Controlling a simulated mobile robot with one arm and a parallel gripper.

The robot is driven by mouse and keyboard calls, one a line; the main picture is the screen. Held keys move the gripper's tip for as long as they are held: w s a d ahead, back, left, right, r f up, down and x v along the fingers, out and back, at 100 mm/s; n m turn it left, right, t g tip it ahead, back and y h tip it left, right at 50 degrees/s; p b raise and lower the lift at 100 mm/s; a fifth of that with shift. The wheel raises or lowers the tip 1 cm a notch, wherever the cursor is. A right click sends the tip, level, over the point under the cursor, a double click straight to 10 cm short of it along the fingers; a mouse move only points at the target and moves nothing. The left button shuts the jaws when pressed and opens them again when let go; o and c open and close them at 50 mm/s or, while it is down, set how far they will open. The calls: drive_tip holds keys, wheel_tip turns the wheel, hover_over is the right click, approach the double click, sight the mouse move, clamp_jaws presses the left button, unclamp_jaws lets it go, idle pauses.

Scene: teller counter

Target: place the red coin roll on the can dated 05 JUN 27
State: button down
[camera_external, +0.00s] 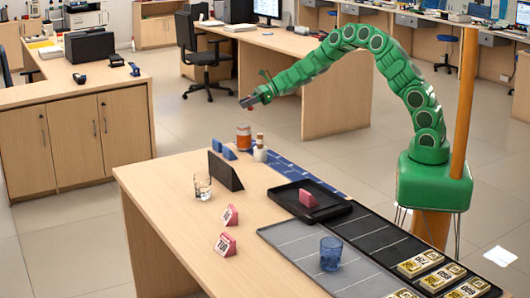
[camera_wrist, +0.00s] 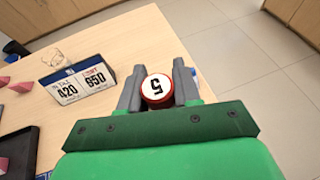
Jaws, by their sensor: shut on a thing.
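My gripper (camera_external: 251,99) is high above the far end of the counter. In the wrist view my gripper (camera_wrist: 157,92) is shut on the red coin roll (camera_wrist: 156,88), whose white end face shows an upside-down 5. The roll is too small to make out clearly in the external view. An orange-and-white can (camera_external: 244,138) stands on the counter's far edge, below my gripper and apart from it. Its date cannot be read, so I cannot tell if it is the one dated 05 JUN 27. The can is not clearly seen in the wrist view.
A white bottle with a brown cap (camera_external: 260,149) stands close to the can. A dark upright sign (camera_external: 226,171), numbered in the wrist view (camera_wrist: 78,84), and a glass (camera_external: 203,186) stand nearby. A black tray (camera_external: 284,196) holds a pink block (camera_external: 307,198). The counter's left side is mostly clear.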

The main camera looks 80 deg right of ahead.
hover_over(240, 126)
drive_tip(key=shift+d+f, duration=0.2)
drive_tip(key=shift+f, duration=1.85)
drive_tip(key=shift+w+f, duration=0.1)
drive_tip(key=shift+f, duration=1.45)
drive_tip(key=shift+f, duration=0.15)
drive_tip(key=c, duration=0.8)
unclamp_jaws()
